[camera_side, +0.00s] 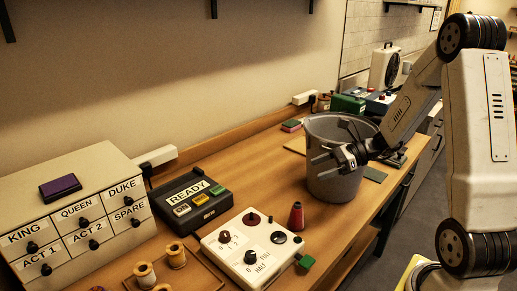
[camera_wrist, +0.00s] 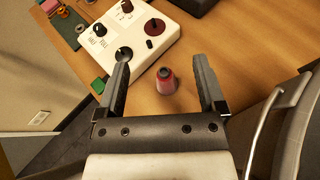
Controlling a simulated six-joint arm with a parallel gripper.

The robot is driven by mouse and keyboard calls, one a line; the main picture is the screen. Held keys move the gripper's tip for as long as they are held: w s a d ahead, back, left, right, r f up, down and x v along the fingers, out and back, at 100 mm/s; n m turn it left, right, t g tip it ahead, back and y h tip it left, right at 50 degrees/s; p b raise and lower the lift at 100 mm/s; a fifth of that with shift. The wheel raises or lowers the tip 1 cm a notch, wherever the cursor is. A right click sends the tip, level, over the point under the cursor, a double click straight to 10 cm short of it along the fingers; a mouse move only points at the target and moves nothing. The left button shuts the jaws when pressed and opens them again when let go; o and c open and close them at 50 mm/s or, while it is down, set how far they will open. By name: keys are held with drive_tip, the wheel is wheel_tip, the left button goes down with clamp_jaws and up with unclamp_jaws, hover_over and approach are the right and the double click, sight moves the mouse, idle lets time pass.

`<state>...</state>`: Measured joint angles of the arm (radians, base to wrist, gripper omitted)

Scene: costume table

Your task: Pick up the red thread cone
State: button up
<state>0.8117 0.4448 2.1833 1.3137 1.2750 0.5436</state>
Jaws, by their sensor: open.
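The red thread cone (camera_side: 296,216) stands upright on the wooden table, just right of the white control box, in the side view. In the wrist view the red thread cone (camera_wrist: 166,82) shows between my two fingers, beyond their base, with its dark top toward me. My gripper (camera_side: 335,157) is open and empty in the side view, in front of the grey bin and above and to the right of the cone in the picture. In the wrist view my gripper (camera_wrist: 160,78) has its fingers spread wide on either side of the cone, touching nothing that I can see.
A grey bin (camera_side: 322,128) stands behind. A black READY box (camera_side: 187,222), drawers (camera_side: 133,182) and a spool tray (camera_side: 212,281) are further left.

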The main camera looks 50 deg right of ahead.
approach(301, 205)
drive_tip(key=x, duration=0.5)
drive_tip(key=shift+w+d+f, duration=0.25)
drive_tip(key=shift+d+f, duration=0.05)
drive_tip(key=shift+d, duration=0.05)
drive_tip(key=shift+x, duration=1.3)
drive_tip(key=shift+x, duration=2.55)
drive_tip(key=shift+s+f, duration=0.1)
clamp_jaws()
